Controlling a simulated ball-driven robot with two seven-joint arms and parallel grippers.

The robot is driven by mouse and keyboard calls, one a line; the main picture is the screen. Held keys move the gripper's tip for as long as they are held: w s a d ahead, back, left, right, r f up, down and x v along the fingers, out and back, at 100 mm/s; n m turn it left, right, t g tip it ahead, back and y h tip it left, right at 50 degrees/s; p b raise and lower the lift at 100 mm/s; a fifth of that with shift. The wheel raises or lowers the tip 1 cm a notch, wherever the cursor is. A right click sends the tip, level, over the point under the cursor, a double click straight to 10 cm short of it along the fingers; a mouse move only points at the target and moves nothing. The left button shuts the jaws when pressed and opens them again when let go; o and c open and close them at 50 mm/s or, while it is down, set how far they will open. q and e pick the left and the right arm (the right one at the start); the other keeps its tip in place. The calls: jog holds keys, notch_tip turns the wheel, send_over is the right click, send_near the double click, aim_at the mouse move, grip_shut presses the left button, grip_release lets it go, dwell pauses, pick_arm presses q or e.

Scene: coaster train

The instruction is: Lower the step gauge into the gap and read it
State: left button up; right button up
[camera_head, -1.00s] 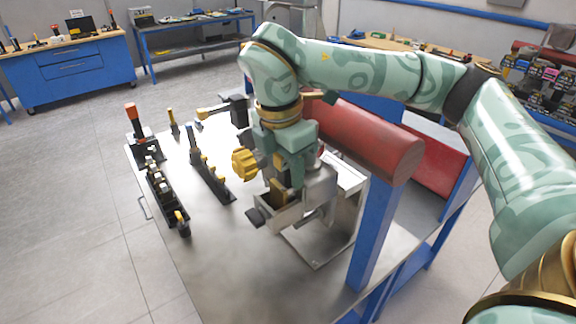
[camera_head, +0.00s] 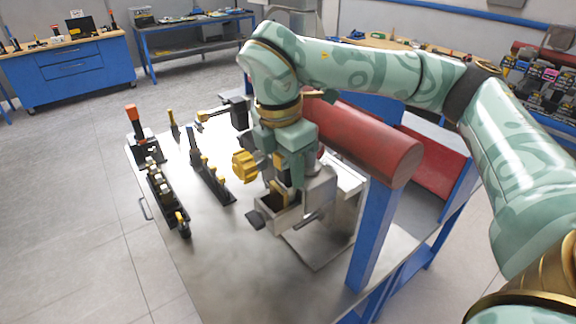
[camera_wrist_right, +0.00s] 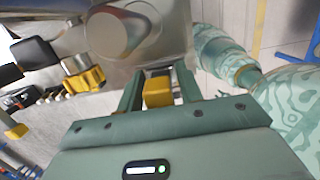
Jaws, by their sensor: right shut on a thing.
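My right gripper (camera_head: 290,178) points down over a grey metal fixture (camera_head: 318,187) on the steel table. It is shut on a yellow-topped piece, apparently the step gauge (camera_head: 281,186). Its yellow end (camera_wrist_right: 158,92) shows between the fingers in the right wrist view. The lower end of the gauge is hidden by the fixture's box-like part (camera_head: 277,215), so I cannot tell how deep it sits in the gap. A yellow knob (camera_head: 244,165) is on the left of the fixture; it also shows in the wrist view (camera_wrist_right: 84,80). My left gripper is not in view.
A large red roller (camera_head: 365,140) lies behind and right of the gripper, near a blue post (camera_head: 372,235). Black racks (camera_head: 167,200) with yellow-tipped pieces stand on the table's left. The table's front (camera_head: 235,265) is clear.

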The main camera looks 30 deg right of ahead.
jog(key=shift+r+p, duration=4.05)
jog(key=shift+r, duration=1.55)
jog(key=shift+f, duration=0.1)
